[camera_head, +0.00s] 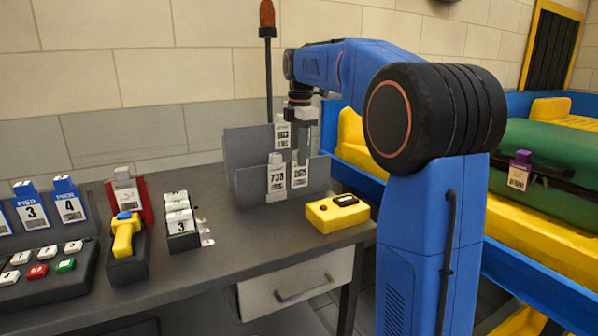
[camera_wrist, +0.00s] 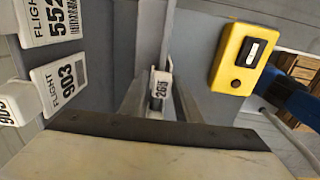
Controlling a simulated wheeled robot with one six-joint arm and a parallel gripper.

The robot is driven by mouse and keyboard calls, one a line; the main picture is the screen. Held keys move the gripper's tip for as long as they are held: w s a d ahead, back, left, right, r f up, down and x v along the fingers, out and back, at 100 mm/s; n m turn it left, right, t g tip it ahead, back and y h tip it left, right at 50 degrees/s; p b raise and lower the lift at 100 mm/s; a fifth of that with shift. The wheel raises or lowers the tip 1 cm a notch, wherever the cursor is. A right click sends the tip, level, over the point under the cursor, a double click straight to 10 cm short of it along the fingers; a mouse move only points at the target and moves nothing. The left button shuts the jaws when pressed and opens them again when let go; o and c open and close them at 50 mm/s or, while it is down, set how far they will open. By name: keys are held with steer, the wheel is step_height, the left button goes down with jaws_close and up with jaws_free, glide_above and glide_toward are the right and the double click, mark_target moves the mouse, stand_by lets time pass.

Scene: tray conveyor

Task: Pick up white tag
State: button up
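Several white printed tags stand in a grey rack on the counter. One tag reading 265 (camera_head: 300,176) stands upright directly below my gripper (camera_head: 302,160), beside another white tag (camera_head: 276,180) on its left. A further white tag (camera_head: 282,134) stands behind. In the wrist view, the 265 tag (camera_wrist: 160,88) shows between the two grey fingers of my gripper (camera_wrist: 161,100). The fingers look apart, one on each side of it; whether they touch it is unclear.
The grey rack (camera_head: 240,150) has upright walls close around the tags. A yellow box (camera_head: 337,214) sits right of it. Left are white cards (camera_head: 180,220), a yellow handheld device (camera_head: 125,236) and a button panel (camera_head: 45,268). A blue-framed conveyor (camera_head: 540,298) carries a green bag.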

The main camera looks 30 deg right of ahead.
jaws_close()
steer(key=shift+r, duration=0.1)
steer(key=shift+s+r, duration=0.15)
steer(key=shift+r, duration=0.45)
step_height(320, 180, up, 5)
steer(key=shift+r, duration=0.2)
steer(key=shift+s+r, duration=0.2)
steer(key=s, duration=1.9)
steer(key=shift+s, duration=0.15)
